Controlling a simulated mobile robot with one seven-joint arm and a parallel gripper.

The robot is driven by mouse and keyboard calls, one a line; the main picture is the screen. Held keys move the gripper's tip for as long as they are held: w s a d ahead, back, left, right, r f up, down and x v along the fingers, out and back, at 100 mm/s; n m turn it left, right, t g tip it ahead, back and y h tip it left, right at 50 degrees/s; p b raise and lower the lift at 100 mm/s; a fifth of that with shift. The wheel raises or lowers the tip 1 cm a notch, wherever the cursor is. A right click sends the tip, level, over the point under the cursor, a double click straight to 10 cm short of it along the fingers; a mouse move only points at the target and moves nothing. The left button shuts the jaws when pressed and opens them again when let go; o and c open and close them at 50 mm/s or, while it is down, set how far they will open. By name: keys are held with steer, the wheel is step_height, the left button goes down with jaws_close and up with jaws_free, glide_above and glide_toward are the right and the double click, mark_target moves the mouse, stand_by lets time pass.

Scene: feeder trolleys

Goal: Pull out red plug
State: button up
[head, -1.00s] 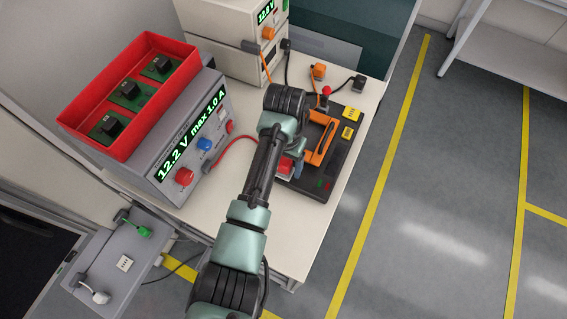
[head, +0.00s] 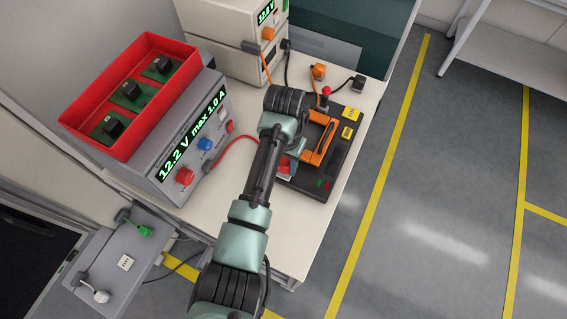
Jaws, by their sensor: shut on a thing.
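A red plug (head: 284,164) shows partly beside my arm, at the left edge of a dark feeder unit (head: 308,188). A red cable (head: 228,148) runs from near it to the grey power supply. My gripper (head: 289,170) reaches down at the plug and is shut on it. My arm hides most of the fingers and part of the plug. I cannot tell whether the plug is fully seated in the unit.
The power supply (head: 192,142) carries a red bin (head: 130,98) at left. Orange and black plugs lie behind.

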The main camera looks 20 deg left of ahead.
jaws_close()
steer(key=shift+r, duration=0.15)
steer(key=shift+r+p, duration=2.9)
steer(key=shift+p, duration=0.4)
steer(key=shift+r, duration=0.15)
steer(key=r+p, duration=0.1)
steer(key=p, duration=0.2)
steer(key=shift+r, duration=0.1)
steer(key=shift+r+p, duration=0.1)
steer(key=shift+p, duration=0.35)
steer(key=shift+r+p, duration=0.15)
steer(key=shift+p, duration=1)
